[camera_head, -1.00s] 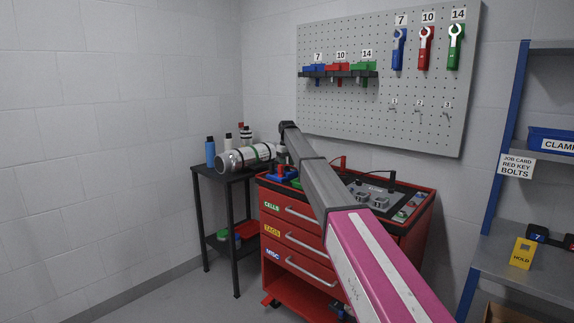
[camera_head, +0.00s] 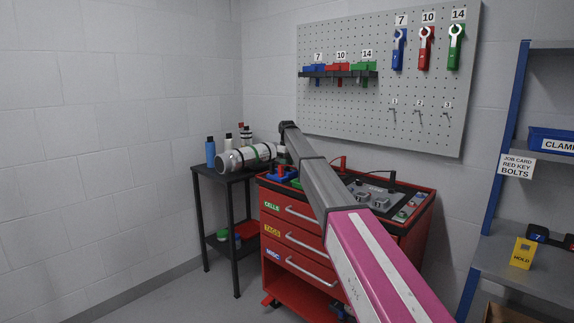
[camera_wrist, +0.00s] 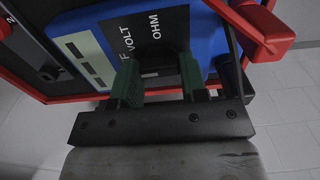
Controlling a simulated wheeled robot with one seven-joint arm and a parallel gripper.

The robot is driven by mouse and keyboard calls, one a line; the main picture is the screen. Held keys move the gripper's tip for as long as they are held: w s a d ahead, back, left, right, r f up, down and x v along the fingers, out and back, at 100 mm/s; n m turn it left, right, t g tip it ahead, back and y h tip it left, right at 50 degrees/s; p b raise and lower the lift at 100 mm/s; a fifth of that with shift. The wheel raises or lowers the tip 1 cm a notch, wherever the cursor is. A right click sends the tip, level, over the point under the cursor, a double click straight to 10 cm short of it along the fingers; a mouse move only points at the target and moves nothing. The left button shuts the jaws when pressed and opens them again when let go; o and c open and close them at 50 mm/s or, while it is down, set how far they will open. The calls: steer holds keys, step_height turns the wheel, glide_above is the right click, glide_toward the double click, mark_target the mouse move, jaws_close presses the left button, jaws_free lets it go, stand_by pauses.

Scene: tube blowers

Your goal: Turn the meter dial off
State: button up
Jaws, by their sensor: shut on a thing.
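The meter (camera_wrist: 205,30) is a blue-bodied box in the wrist view, with a pale panel at left and a black face lettered VOLT and OHM. A further word at its left is mostly cut off by a finger. My gripper (camera_wrist: 159,68) has green-padded fingers standing on either side of the dark dial (camera_wrist: 163,66), shut on it. The dial's pointer and exact setting are hidden or too dark to read. In the head view a blue shape (camera_head: 281,176) on the cart's left end appears to be the meter; my arm partly covers that area.
The red tool cart (camera_head: 275,240) has drawers and a black top panel. A black side table (camera_head: 215,178) at left holds a cylinder (camera_head: 235,160) and bottles. A pegboard (camera_head: 360,115) with wrenches hangs behind. Shelving (camera_head: 495,200) stands right. The floor at left is clear.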

steer(key=o, duration=0.9)
steer(key=shift+o, duration=0.2)
steer(key=shift+r, duration=0.15)
step_height(320, 180, up, 11)
steer(key=shift+f, duration=0.2)
steer(key=shift+s, duration=0.1)
